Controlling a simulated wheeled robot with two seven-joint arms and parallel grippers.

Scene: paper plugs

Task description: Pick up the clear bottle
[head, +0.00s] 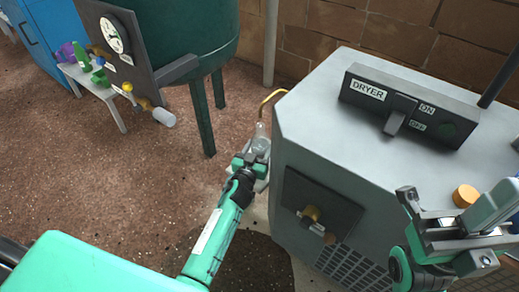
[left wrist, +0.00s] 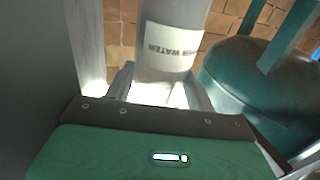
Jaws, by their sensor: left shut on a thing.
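The clear bottle (head: 261,140) stands upright beside the left side of the grey dryer in the head view. In the left wrist view the bottle (left wrist: 172,40) fills the top middle, with a white label reading "WATER" in part. My left gripper (head: 253,160) is at the bottle, and its fingers (left wrist: 160,95) lie on both sides of it, shut on it. The bottle's lower part is hidden by the gripper in the head view. My right gripper (head: 430,215) is at the right, over the dryer's front edge, and seems empty; its jaw opening is unclear.
The grey dryer (head: 310,130) stands close to the right of the left gripper. A green tank (head: 190,30) on legs is behind to the left. A small table (head: 100,88) with several items stands far left. Open floor (head: 90,180) lies left of my left arm.

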